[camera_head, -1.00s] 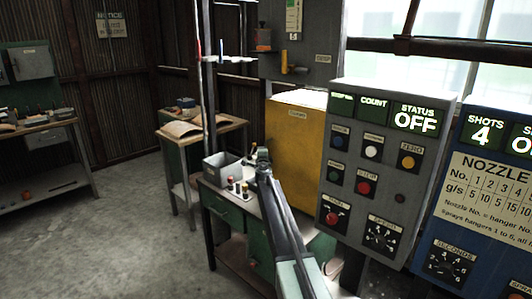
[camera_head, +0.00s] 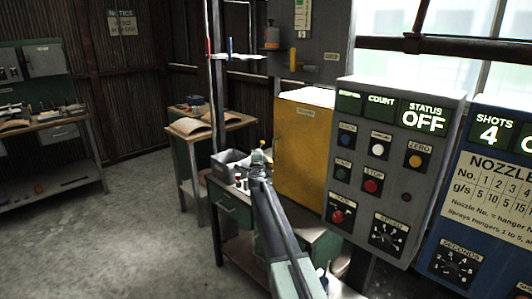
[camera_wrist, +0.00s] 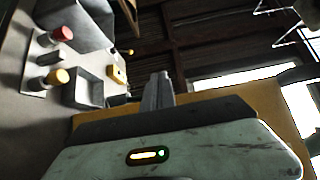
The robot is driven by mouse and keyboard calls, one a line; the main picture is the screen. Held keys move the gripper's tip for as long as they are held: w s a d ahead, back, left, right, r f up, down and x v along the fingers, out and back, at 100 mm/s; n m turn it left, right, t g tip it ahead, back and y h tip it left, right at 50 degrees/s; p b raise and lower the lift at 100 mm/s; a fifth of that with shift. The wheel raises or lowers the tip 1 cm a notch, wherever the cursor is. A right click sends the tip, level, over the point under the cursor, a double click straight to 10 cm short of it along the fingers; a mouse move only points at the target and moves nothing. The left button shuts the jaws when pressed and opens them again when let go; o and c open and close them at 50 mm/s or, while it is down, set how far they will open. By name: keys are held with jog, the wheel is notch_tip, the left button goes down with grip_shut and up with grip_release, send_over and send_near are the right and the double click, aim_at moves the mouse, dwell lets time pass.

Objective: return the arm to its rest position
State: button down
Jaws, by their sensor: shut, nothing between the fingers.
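My arm reaches up from the bottom centre of the head view. My gripper (camera_head: 258,160) is at its far end, in front of the small green bench and to the left of the yellow cabinet. In the wrist view my gripper (camera_wrist: 158,92) shows its fingers together, with nothing held between them. The tip is small and partly blends with the bench items behind it in the head view.
A grey control panel (camera_head: 395,165) with STATUS OFF stands right of my arm, beside a blue nozzle panel (camera_head: 490,200). A yellow cabinet (camera_head: 302,145) is behind. The green bench (camera_head: 232,203) holds a grey bin (camera_head: 230,163) and buttons. Floor at left (camera_head: 130,230) is clear.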

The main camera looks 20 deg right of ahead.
jog(key=s+a+r+n+y+p, duration=0.25)
jog(key=s+a+n+y, duration=0.45)
jog(key=s+a+n, duration=0.65)
jog(key=s+a+f+n+g+y+p, duration=0.1)
jog(key=s+a+f+n+g+y, duration=0.3)
jog(key=s+a+f, duration=0.45)
jog(key=s+f+n+g+h, duration=0.2)
jog(key=s+f+g, duration=0.5)
jog(key=s, duration=0.5)
jog(key=s+d+f+n+g+h, duration=0.1)
jog(key=s+d+f+g+h, duration=0.1)
jog(key=s, duration=0.7)
jog(key=s+d+f+g+h, duration=0.1)
jog(key=s+d+f+g, duration=0.3)
jog(key=s, duration=0.5)
jog(key=shift+d+f+n+h, duration=0.35)
jog(key=shift+d+f+h, duration=0.05)
jog(key=shift+d, duration=0.3)
jog(key=c, duration=2.1)
grip_release()
jog(key=shift+c, duration=0.2)
